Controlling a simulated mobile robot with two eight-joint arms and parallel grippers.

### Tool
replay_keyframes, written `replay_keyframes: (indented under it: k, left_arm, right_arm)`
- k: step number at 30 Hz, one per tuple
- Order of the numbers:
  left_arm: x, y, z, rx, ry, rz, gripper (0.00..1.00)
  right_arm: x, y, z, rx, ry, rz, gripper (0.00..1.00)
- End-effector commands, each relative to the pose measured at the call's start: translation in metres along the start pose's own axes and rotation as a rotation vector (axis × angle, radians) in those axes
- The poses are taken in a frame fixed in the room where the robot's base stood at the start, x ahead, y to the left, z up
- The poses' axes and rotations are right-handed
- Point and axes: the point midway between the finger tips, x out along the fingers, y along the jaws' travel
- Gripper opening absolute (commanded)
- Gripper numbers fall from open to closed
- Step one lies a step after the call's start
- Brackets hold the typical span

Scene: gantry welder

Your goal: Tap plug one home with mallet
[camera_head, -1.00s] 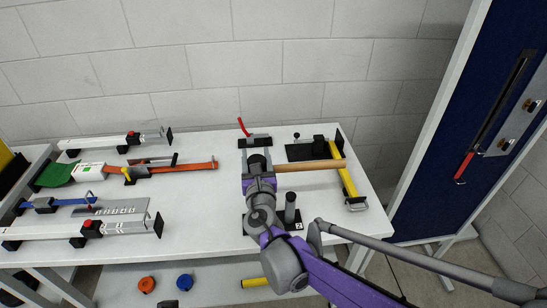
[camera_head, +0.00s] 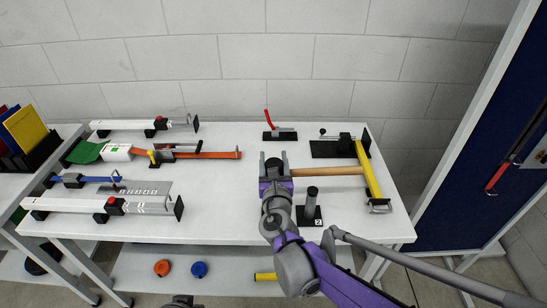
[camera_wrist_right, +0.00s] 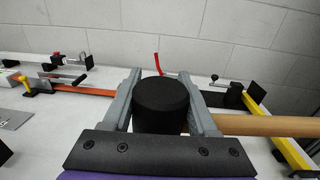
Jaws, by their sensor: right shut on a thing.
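My right gripper (camera_head: 273,165) is shut on the mallet. The mallet's black round head (camera_wrist_right: 160,105) sits between the two grey fingers in the right wrist view, and its wooden handle (camera_head: 330,171) points right toward the yellow bar. The gripper is above the white table, and I cannot tell how high. A grey upright post (camera_head: 312,197) on a black base marked 2 stands just right of my right wrist. I cannot make out plug one; my arm hides part of the table there. A dark grey part at the bottom edge looks like my left gripper (camera_head: 179,301), mostly cut off.
A red-handled toggle clamp (camera_head: 280,133) stands behind the gripper. A yellow bar clamp (camera_head: 368,180) lies at right. White rail fixtures and an orange-barred clamp (camera_head: 206,155) fill the left side. A blue panel (camera_head: 470,140) stands at far right; a wall is behind.

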Motion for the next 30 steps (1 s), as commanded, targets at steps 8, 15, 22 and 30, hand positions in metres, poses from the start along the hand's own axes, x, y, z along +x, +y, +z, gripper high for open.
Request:
replay_keyframes:
  k: [8, 15, 22, 30]
  left_arm:
    - [-0.002, 0.000, -0.002, 0.000, 0.001, 0.000, 0.00]
    - [-0.001, 0.000, -0.001, 0.000, 0.000, 0.000, 0.00]
    - [0.017, 0.000, 0.013, 0.000, -0.008, 0.000, 0.00]
    - [0.013, 0.000, 0.010, 0.000, -0.006, 0.000, 0.00]
  right_arm:
    - [0.000, 0.000, 0.002, 0.000, -0.001, 0.000, 0.00]
    - [-0.001, 0.000, -0.001, 0.000, 0.000, 0.000, 0.00]
    - [-0.001, 0.000, -0.033, 0.000, 0.001, -0.001, 0.00]
    - [0.000, 0.000, -0.027, 0.000, -0.001, 0.000, 0.00]
